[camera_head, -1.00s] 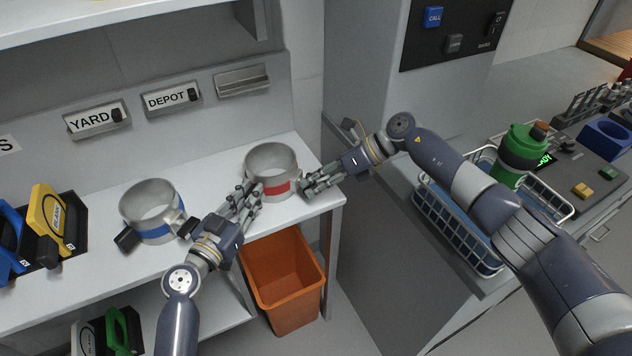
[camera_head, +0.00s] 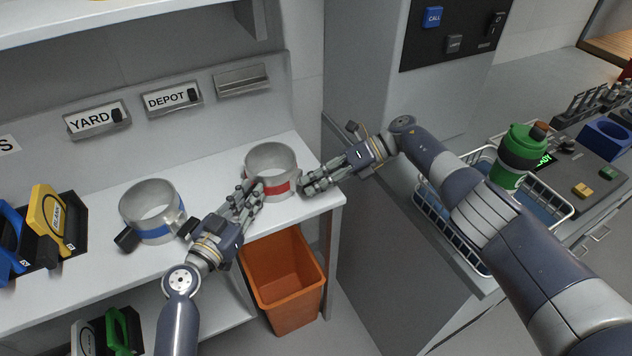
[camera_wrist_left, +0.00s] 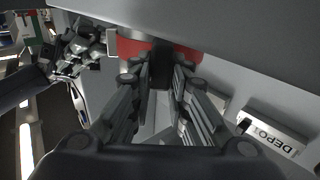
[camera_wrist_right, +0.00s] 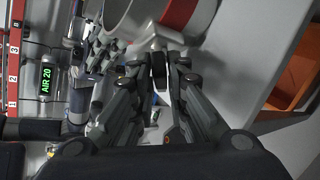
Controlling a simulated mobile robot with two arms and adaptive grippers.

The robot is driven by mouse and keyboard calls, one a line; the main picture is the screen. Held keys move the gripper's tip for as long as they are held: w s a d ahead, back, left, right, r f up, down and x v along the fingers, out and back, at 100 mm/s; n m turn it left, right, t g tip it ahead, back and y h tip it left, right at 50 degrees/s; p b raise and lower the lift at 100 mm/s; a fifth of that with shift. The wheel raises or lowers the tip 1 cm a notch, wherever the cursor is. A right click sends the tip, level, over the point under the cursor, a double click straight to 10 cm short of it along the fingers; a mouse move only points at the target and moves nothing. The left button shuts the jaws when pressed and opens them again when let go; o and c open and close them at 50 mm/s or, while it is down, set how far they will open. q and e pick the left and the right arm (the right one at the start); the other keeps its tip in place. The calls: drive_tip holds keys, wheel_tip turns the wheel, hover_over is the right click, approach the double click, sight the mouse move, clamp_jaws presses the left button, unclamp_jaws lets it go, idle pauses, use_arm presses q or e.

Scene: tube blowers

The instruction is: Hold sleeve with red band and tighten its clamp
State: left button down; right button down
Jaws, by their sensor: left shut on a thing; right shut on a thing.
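The sleeve with the red band (camera_head: 272,158) is a grey open ring standing upright on the white bench near its right end. My left gripper (camera_head: 252,196) is at its left front side, shut on a dark handle of the sleeve. In the left wrist view this dark handle (camera_wrist_left: 160,76) sits between the fingers, under the red band (camera_wrist_left: 130,48). My right gripper (camera_head: 308,184) is at the sleeve's right side, shut on the clamp's dark knob. The knob (camera_wrist_right: 159,70) shows between the fingers in the right wrist view. The fingers partly hide both parts.
A sleeve with a blue band (camera_head: 150,212) stands to the left on the bench. Yellow (camera_head: 48,212) and blue tools stand in a rack at far left. An orange bin (camera_head: 285,285) is below the bench. A wire basket (camera_head: 440,225) and green cup (camera_head: 515,165) are at right.

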use_arm(q)
drive_tip(key=shift+a+r, duration=0.1)
drive_tip(key=shift+a, duration=0.05)
use_arm(e)
drive_tip(key=shift+d, duration=0.1)
idle(0.4)
drive_tip(key=c, duration=1.7)
unclamp_jaws()
drive_tip(key=shift+y, duration=0.3)
drive_tip(key=shift+o, duration=0.2)
drive_tip(key=shift+r, duration=0.1)
use_arm(q)
drive_tip(key=shift+f, duration=0.25)
use_arm(e)
wheel_tip(320, 180, up, 10)
drive_tip(key=shift+r, duration=0.15)
